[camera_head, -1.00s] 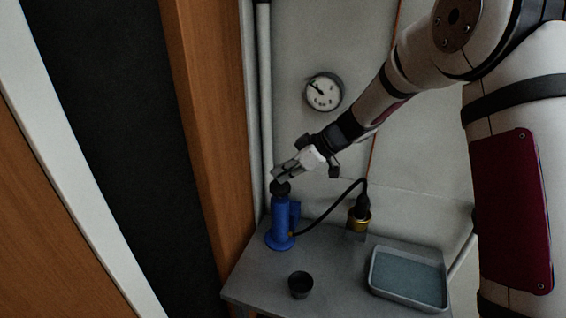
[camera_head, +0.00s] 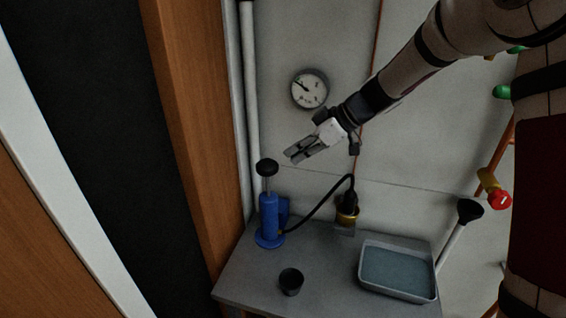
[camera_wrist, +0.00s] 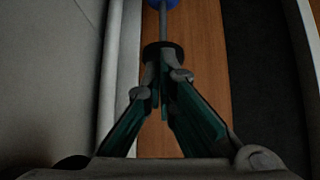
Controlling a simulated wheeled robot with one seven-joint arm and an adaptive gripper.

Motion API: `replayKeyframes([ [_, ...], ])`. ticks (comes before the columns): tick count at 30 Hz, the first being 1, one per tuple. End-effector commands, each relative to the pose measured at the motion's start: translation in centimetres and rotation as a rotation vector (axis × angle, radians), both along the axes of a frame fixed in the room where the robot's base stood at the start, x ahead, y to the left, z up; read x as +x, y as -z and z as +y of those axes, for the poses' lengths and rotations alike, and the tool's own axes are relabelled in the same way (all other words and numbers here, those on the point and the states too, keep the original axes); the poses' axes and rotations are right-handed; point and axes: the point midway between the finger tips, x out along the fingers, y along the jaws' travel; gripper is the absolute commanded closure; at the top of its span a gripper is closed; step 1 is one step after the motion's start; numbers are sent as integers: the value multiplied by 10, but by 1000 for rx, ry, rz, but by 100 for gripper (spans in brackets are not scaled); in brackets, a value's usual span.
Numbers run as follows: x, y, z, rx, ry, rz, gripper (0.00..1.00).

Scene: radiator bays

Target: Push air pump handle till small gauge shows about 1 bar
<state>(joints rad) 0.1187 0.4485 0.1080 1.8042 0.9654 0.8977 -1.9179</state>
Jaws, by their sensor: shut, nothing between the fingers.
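The blue air pump (camera_head: 268,220) stands upright on the grey table. Its black handle knob (camera_head: 267,167) is up, with a length of bare rod showing under it. In the wrist view the knob (camera_wrist: 151,51) is partly hidden behind the fingertips. My gripper (camera_head: 288,157) is shut and empty, above and to the right of the knob; a gap shows between them in the head view. A round white gauge (camera_head: 309,89) hangs on the wall, its needle towards the upper left; its numbers are too small to read. I cannot tell whether it is the small gauge.
A black hose (camera_head: 318,207) runs from the pump to a black and brass fitting (camera_head: 347,213). A dark cup (camera_head: 291,282) and a grey tray (camera_head: 398,271) are on the table (camera_head: 245,278). A pipe (camera_head: 250,110) and wooden post (camera_head: 185,120) stand left of the pump.

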Motion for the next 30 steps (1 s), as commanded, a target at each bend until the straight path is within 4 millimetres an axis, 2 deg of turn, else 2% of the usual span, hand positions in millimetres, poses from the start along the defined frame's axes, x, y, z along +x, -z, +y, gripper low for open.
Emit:
replayKeyframes([
  [7, -4, -15, -13, 1, 0, -2, 100],
  [30, -5, -16, -14, 2, -1, -1, 100],
])
